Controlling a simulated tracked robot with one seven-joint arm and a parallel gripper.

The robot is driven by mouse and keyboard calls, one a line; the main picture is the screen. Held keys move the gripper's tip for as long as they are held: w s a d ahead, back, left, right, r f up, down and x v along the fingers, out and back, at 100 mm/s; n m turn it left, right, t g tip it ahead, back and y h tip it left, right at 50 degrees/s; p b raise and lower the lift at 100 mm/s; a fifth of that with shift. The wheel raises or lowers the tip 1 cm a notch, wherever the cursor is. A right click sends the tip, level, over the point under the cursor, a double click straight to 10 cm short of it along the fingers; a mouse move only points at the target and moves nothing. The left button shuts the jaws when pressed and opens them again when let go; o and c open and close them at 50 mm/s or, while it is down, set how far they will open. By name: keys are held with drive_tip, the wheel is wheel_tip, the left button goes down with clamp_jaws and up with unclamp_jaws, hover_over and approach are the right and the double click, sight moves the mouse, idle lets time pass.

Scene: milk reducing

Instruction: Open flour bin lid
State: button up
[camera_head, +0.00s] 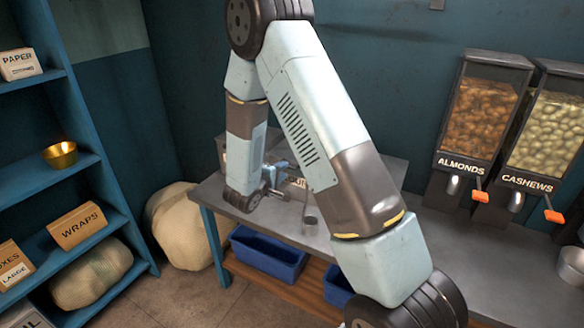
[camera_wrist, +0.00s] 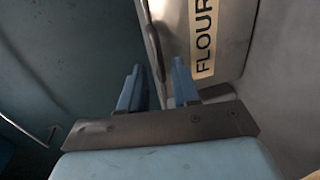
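The flour bin is a grey container on the metal counter, mostly hidden behind my arm in the head view. Part of its label (camera_head: 298,183) shows just right of my gripper (camera_head: 278,172). In the wrist view the grey flour bin (camera_wrist: 232,45) fills the upper right, with its FLOUR label (camera_wrist: 205,38) turned sideways. My gripper (camera_wrist: 158,68) has its two blue fingers apart. A rounded edge of the bin (camera_wrist: 155,35) lies ahead of the gap between them; I cannot tell whether they touch it. I cannot make out whether the lid is raised.
The metal counter (camera_head: 410,232) carries an almond dispenser (camera_head: 480,120) and a cashew dispenser (camera_head: 545,135) at right. Blue tubs (camera_head: 268,255) sit below. A blue shelf (camera_head: 85,130) and pale sacks (camera_head: 180,225) are at left.

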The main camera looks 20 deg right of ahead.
drive_tip(key=shift+x, duration=2.55)
clamp_jaws()
